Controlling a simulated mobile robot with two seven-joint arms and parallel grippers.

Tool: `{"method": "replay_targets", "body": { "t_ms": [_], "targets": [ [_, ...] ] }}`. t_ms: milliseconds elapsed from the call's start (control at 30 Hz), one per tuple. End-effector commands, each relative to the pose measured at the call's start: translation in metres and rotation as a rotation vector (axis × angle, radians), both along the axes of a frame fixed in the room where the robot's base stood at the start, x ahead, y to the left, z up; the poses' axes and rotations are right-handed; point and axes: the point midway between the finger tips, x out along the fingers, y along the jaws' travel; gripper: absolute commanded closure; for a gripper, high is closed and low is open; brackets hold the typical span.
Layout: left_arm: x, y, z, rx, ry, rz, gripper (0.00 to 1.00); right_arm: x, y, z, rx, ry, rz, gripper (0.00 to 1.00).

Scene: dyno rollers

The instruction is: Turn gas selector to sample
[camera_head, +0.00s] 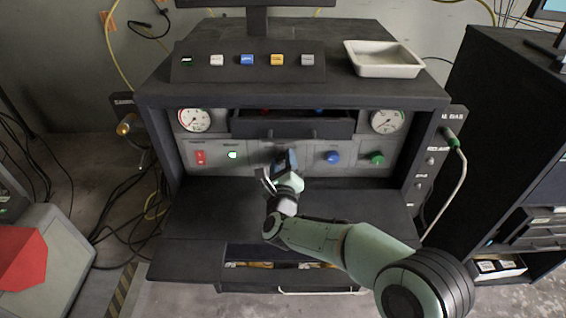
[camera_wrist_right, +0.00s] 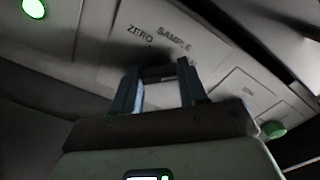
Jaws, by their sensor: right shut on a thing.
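The gas selector is a dark knob (camera_wrist_right: 158,72) on the pale front panel (camera_head: 218,169), below the printed labels ZERO and SAMPLE in the right wrist view. My right gripper (camera_head: 282,162) reaches the middle of the panel and covers the selector in the head view. In the right wrist view the two fingers of this gripper (camera_wrist_right: 160,80) stand on either side of the knob, shut on it. I cannot tell which label the knob points to. My left gripper is not in view.
A red switch (camera_head: 201,157) and a lit green button (camera_head: 232,155) are left of my gripper. A blue knob (camera_head: 332,157) and a green knob (camera_head: 377,158) are to its right. A dark drawer (camera_head: 292,127) is just above. A dark shelf (camera_head: 375,205) extends below.

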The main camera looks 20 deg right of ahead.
Motion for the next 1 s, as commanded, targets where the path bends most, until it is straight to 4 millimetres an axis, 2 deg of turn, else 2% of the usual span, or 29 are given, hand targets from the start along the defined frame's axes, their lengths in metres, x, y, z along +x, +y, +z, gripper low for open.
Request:
{"method": "replay_targets", "body": {
  "t_ms": [267, 533, 1000],
  "targets": [
    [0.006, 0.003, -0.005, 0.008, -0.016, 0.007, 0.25, 0.000, 0.000, -0.001, -0.110, 0.032, 0.001, 0.88],
    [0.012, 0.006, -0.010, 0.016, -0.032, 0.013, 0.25, 0.000, 0.001, 0.000, -0.328, 0.095, 0.001, 0.88],
    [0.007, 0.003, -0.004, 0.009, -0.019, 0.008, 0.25, 0.000, 0.002, 0.001, -0.687, 0.199, 0.001, 0.88]
  ]
}}
